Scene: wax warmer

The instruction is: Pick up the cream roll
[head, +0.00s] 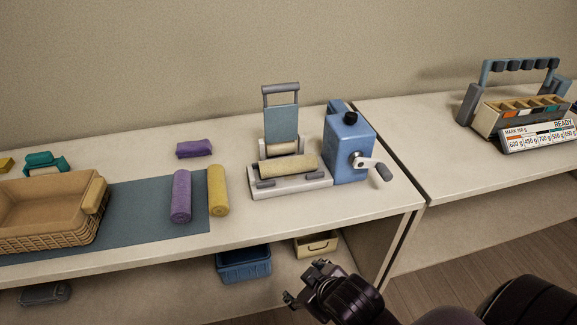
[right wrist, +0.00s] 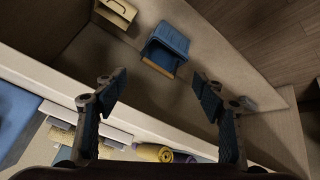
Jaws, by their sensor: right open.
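The cream roll (head: 288,166) lies across the grey and white base (head: 290,186) of the device on the table, in front of its upright blue plate (head: 282,124). My right gripper (head: 305,285) is low at the front, below the tabletop's front edge, to the front right of the roll and well apart from it. In the right wrist view my right gripper (right wrist: 160,88) is open with nothing between its fingers. I cannot clearly make out the cream roll in that view. My left gripper is not in view.
A blue crank box (head: 348,148) stands right of the roll. Purple (head: 180,196) and yellow (head: 218,190) rolls lie to its left, beside a wicker basket (head: 50,236). A blue bin (head: 243,264) and a cream bin (head: 316,244) sit on the lower shelf.

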